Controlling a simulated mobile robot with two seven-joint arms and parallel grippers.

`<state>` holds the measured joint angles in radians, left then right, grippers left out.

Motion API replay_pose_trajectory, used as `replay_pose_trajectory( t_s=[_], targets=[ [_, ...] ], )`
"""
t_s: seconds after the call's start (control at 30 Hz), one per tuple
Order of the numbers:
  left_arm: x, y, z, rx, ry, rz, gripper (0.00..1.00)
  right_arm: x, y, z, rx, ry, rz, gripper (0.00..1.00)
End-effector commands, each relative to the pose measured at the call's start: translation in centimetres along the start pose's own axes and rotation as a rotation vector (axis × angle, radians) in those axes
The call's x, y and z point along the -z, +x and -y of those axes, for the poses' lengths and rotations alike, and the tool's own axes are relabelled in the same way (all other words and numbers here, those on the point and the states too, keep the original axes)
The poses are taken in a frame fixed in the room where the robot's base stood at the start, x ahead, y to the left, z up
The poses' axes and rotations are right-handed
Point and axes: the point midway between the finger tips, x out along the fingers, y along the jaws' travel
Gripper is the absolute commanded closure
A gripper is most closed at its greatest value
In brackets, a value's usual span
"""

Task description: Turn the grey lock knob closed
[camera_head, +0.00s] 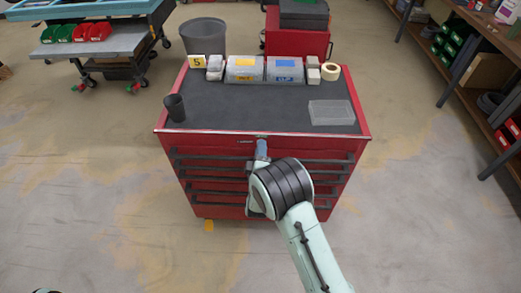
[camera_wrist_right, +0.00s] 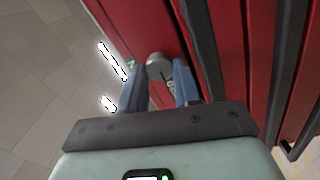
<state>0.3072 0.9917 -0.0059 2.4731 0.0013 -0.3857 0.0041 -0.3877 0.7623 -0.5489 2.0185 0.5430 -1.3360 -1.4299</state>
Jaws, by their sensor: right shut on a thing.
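The grey lock knob (camera_wrist_right: 158,66) is a short round cylinder on the red front of the tool cabinet (camera_head: 160,131). In the right wrist view it sits between the two blue-grey fingers of my right gripper (camera_wrist_right: 160,77), which is shut on it. In the head view my right gripper (camera_head: 262,150) reaches the top middle of the cabinet front, and the knob is hidden behind it. The knob's exact turn angle cannot be told. My left gripper is not in view.
Drawers with dark handles (camera_head: 330,156) run below the knob. On the cabinet top stand a dark cup (camera_head: 175,108), a clear tray (camera_head: 332,113), two bins (camera_head: 245,70), a tape roll (camera_head: 330,72) and a yellow number sign (camera_head: 197,62). Open floor lies on both sides.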

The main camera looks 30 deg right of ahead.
Motion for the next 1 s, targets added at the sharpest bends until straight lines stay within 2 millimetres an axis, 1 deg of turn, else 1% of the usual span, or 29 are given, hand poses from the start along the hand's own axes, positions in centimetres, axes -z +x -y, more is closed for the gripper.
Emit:
replay_pose_trajectory(
  t_s=[0.4, 0.43, 0.47, 0.5, 1.0],
  targets=[
    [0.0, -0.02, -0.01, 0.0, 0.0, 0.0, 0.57, -0.09, -0.03, 0.08, 0.002, -0.011, 0.001, 0.98],
    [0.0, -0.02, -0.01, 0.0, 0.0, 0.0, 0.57, -0.09, -0.03, 0.09, 0.002, -0.011, 0.001, 0.64],
    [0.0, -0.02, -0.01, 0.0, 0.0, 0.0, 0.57, -0.09, -0.04, 0.09, 0.002, -0.01, 0.001, 0.54],
    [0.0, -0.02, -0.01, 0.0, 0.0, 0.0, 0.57, -0.09, -0.03, 0.08, 0.002, -0.01, 0.001, 0.42],
    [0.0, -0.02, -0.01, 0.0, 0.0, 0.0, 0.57, -0.05, -0.07, 0.22, 0.006, -0.009, 0.0, 0.42]
  ],
)
